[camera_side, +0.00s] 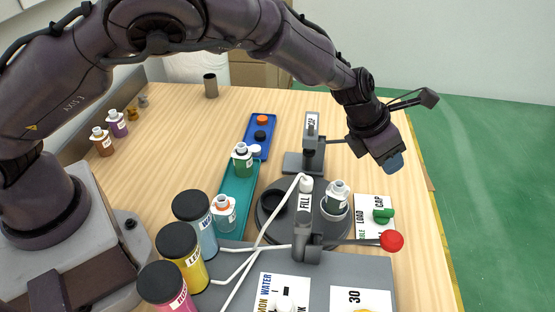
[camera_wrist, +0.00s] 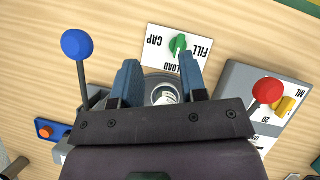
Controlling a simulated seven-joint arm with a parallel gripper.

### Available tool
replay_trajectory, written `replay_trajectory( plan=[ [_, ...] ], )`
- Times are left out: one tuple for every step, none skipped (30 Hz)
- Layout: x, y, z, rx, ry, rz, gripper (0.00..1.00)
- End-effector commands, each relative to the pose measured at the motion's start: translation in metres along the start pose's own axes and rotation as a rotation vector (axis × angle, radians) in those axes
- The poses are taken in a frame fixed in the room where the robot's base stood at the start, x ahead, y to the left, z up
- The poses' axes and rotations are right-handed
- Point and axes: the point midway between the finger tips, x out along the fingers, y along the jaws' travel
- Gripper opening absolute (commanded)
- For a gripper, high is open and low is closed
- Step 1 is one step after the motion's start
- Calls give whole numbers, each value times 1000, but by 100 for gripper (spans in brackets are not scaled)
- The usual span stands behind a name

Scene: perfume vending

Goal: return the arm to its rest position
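My gripper (camera_side: 394,163) is high above the right edge of the table, pointing down, with nothing visible in it. In the wrist view its two blue fingers (camera_wrist: 161,78) are spread apart. Between and beyond them shows the bottle with a white cap (camera_wrist: 165,95), well below. My arm arches across the top of the side view from the base at left.
A capping stand (camera_side: 309,150) with a blue-knobbed lever (camera_wrist: 78,45) is near my gripper. A red-knobbed lever (camera_side: 391,240) and a green-knobbed card (camera_side: 375,211) are at right. Ink-coloured jars (camera_side: 181,255), a teal tray (camera_side: 238,208) and a blue tray (camera_side: 259,137) stand left.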

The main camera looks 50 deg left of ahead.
Motion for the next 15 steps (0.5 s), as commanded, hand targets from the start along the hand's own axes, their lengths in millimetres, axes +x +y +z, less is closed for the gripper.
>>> replay_trajectory(
  plan=[
    [-4,4,3,-155,-62,23,39],
    [-9,9,8,-264,-109,37,39],
    [-19,18,14,-417,-170,56,39],
    [-28,26,17,-537,-215,70,39],
    [-38,35,19,-660,-259,84,39],
    [-53,48,20,-830,-315,103,39],
    [-66,58,20,-965,-356,117,39],
    [-80,69,17,-1102,-395,133,39],
    [-98,83,11,-1290,-441,155,39],
    [-112,92,4,-1427,-470,173,39],
    [-126,100,-4,-1561,-496,190,39],
    [-145,109,-16,-1735,-524,213,39],
    [-158,114,-27,-1861,-539,233,39],
    [-171,118,-38,-1983,-550,251,39],
    [-188,121,-54,-2139,-558,277,39]
  ],
)
